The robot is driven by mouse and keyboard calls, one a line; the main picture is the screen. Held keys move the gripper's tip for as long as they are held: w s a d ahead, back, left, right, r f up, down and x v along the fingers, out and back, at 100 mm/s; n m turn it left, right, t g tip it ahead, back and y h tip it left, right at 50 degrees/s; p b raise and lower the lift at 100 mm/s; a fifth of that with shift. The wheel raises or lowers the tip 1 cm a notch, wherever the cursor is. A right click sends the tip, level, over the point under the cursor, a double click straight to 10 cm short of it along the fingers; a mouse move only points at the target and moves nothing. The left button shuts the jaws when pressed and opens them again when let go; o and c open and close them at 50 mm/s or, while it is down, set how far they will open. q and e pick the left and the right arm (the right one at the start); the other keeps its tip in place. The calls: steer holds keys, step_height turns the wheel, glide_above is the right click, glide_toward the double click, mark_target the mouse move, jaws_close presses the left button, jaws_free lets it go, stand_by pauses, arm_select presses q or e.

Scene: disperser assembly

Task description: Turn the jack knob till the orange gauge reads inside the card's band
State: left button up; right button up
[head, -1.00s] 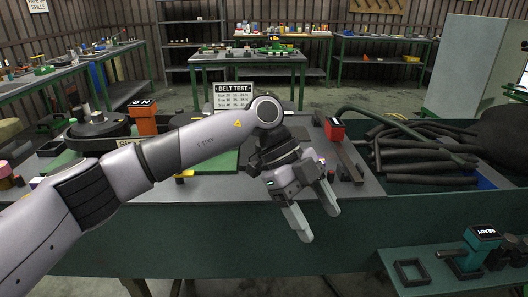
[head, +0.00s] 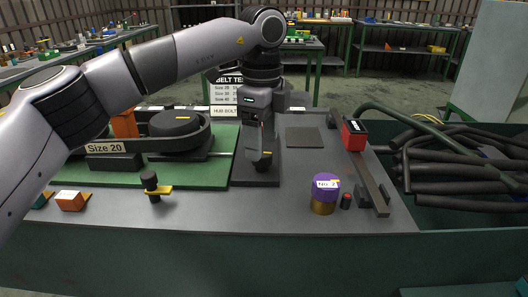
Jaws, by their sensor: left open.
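The white BELT TEST card (head: 224,98) stands at the back, partly hidden by my left arm; its rows of numbers are too small to read surely. The orange gauge (head: 124,124) is behind my left arm, and its reading is hidden. A black knob with a yellow tab (head: 152,186), which looks like the jack knob, stands at the front edge of the green plate. My left gripper (head: 261,160) is open and points down over a dark strip right of the belt, well right of that knob. Nothing shows between its fingers. My right gripper is not in view.
A belt labelled Size 20 (head: 104,148) loops round black pulleys on the green plate (head: 110,177). Black hoses (head: 460,160) fill the right-hand bin. The bench's front middle is clear.

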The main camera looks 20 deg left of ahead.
arm_select(q)
step_height(320, 180, down, 3)
steer(key=shift+r, duration=0.1)
steer(key=shift+f, duration=0.65)
steer(key=c, duration=1.1)
steer(key=shift+o, duration=0.2)
steer(key=shift+m, duration=0.3)
